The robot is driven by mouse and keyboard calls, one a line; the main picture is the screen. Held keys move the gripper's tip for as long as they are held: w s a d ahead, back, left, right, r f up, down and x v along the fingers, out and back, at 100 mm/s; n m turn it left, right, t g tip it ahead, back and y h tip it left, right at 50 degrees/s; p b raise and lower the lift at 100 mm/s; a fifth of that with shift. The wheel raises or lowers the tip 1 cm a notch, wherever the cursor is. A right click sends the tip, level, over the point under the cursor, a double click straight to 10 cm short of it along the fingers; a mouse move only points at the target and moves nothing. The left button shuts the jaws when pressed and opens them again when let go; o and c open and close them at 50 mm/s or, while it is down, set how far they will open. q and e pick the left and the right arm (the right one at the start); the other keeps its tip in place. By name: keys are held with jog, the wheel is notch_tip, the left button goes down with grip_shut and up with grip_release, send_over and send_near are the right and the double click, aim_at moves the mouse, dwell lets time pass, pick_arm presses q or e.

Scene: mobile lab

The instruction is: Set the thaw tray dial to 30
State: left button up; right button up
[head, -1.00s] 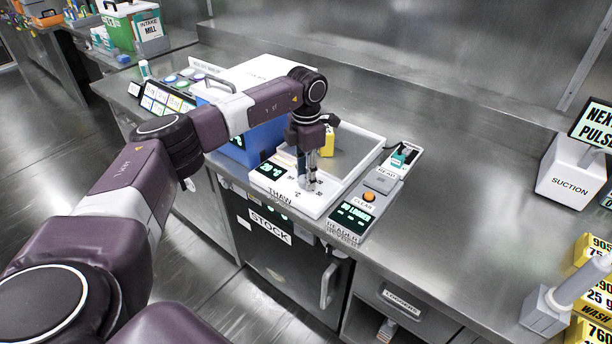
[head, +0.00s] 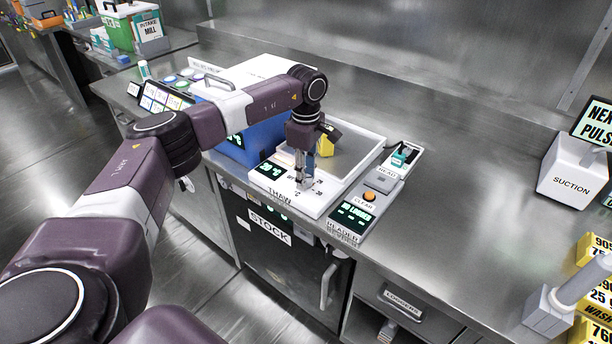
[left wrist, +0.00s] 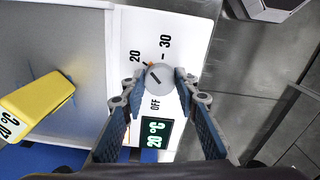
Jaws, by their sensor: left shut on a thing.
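The white thaw tray (head: 340,195) stands on the bench, its front panel carrying a dial and a green-lit display (head: 270,170). In the left wrist view, the round grey dial (left wrist: 160,77) sits among the printed marks 20, 30 and OFF. An orange mark shows at the dial's edge on the side of the 20. The display (left wrist: 153,133) reads 20 °C there. My left gripper (head: 305,186) points down at the panel; in the left wrist view its fingertips (left wrist: 160,84) are shut on the dial from both sides. My right gripper is not in view.
A yellow block (left wrist: 38,103) lies in the tray. A blue box (head: 262,143) stands left of the tray, and a reader (head: 352,213) with an orange button lies close on its right. The bench further right is clear up to the suction box (head: 572,180).

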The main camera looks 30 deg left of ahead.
pick_arm(q)
jog(key=m, duration=0.4)
jog(key=shift+w+a+r+m, duration=0.1)
jog(key=shift+r+m, duration=0.05)
jog(key=shift+m, duration=0.15)
jog(key=m, duration=0.4)
jog(key=shift+b, duration=0.35)
jog(key=shift+m, duration=0.3)
jog(key=o, duration=0.8)
jog(key=shift+c, duration=0.2)
jog(key=o, duration=0.4)
notch_tip(320, 180, up, 12)
jog(key=shift+f, duration=0.1)
